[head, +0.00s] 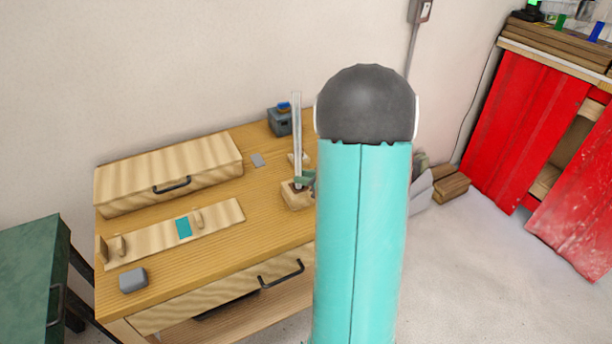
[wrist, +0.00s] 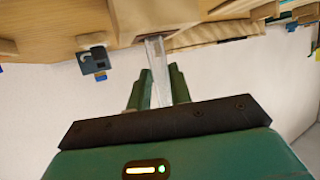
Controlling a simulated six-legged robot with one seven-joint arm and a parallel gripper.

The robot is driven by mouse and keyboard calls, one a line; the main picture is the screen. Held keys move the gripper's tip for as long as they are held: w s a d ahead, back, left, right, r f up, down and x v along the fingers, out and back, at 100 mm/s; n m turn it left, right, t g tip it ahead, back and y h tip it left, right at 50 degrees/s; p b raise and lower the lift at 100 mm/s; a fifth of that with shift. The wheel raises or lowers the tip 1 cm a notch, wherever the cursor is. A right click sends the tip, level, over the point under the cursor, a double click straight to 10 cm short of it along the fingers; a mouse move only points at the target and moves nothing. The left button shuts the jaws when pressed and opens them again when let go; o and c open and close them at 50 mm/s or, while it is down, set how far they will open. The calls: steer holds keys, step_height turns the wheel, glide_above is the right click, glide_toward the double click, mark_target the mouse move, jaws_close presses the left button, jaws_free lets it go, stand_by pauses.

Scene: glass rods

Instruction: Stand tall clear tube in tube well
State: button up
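The tall clear tube (head: 297,135) stands upright at the right end of the workbench. Its lower end meets the dark opening of a small wooden block, the tube well (head: 295,200); I cannot tell how deep it sits. My gripper (head: 306,180) is low on the tube, just above the block, partly hidden by my arm. In the wrist view the green fingers of my gripper (wrist: 158,88) lie on both sides of the clear tube (wrist: 157,60) and appear closed on it.
The workbench (head: 265,220) also holds a wooden box (head: 168,170), a wooden rack (head: 160,240), a grey block (head: 133,280) and a dark grey device (head: 279,121) behind the tube. The bench front between rack and well is clear.

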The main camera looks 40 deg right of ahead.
steer(key=shift+o, duration=0.8)
steer(key=v, duration=1.1)
steer(key=shift+a, duration=0.1)
stand_by(0.6)
